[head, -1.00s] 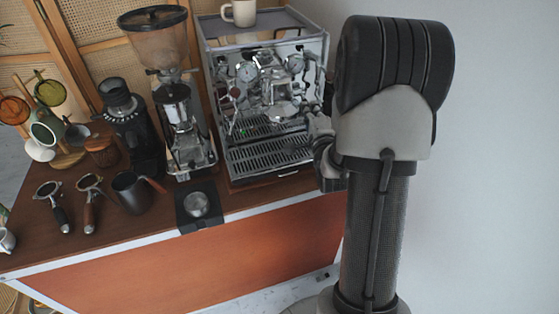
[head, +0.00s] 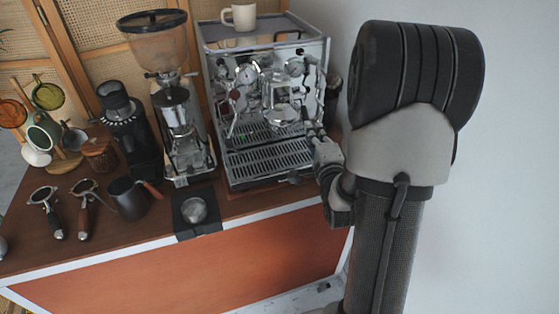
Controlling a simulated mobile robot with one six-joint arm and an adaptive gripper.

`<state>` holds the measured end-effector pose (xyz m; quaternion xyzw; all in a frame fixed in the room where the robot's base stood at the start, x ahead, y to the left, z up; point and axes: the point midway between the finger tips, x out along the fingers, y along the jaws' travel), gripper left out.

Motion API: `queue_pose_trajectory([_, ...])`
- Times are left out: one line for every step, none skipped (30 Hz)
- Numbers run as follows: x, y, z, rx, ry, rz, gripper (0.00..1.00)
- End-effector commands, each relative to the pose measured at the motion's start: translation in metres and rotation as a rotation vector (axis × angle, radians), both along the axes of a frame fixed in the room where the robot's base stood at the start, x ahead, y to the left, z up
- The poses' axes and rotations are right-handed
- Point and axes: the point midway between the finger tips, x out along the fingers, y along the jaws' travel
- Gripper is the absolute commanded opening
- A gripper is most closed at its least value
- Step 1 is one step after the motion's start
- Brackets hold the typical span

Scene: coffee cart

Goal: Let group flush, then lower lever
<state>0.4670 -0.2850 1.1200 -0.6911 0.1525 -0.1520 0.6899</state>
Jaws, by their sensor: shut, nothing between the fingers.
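The espresso machine (head: 225,95) stands at the right end of the wooden cart top, with a chrome body and two round gauges. Its chrome group (head: 282,112) is at the front, above the slotted drip tray (head: 268,161). A lever beside the group is too small and cluttered to make out, so I cannot tell whether it is up or down. No water stream can be made out below the group. My gripper (head: 311,130) is shut and empty at the machine's front right, beside the group. I cannot tell whether its fingertips touch the machine.
A cream mug (head: 242,16) stands on top of the machine. A grinder (head: 172,105) stands close on its left. A black tamping mat (head: 183,224), a dark pitcher (head: 128,198) and two portafilters lie along the front. A plain wall is close on the right.

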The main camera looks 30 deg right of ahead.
Motion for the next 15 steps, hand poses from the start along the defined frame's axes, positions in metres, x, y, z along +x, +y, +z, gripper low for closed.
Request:
queue_pose_trajectory([-0.001,0.0,0.008,0.004,0.004,0.001,0.0])
queue_pose_trajectory([-0.002,0.001,0.008,0.004,0.004,0.001,0.0])
queue_pose_trajectory([-0.004,0.002,0.008,0.003,0.004,0.002,0.0])
queue_pose_trajectory([-0.005,0.002,0.008,0.003,0.004,0.002,0.0])
queue_pose_trajectory([-0.007,0.003,0.008,0.003,0.004,0.002,0.0])
queue_pose_trajectory([-0.009,0.004,0.008,0.004,0.005,0.002,0.0])
queue_pose_trajectory([-0.01,0.004,0.009,0.004,0.004,0.002,0.0])
queue_pose_trajectory([-0.012,0.005,0.009,0.004,0.005,0.002,0.0])
queue_pose_trajectory([-0.014,0.006,0.009,0.003,0.005,0.001,0.0])
queue_pose_trajectory([-0.016,0.007,0.009,0.003,0.003,0.0,0.0])
queue_pose_trajectory([-0.017,0.008,0.009,0.004,0.004,0.0,0.0])
queue_pose_trajectory([-0.019,0.008,0.009,0.003,0.002,-0.001,0.0])
queue_pose_trajectory([-0.02,0.009,0.009,0.003,0.002,-0.002,0.0])
queue_pose_trajectory([-0.021,0.009,0.009,0.002,0.0,-0.002,0.0])
queue_pose_trajectory([-0.022,0.01,0.008,0.002,-0.001,-0.002,0.0])
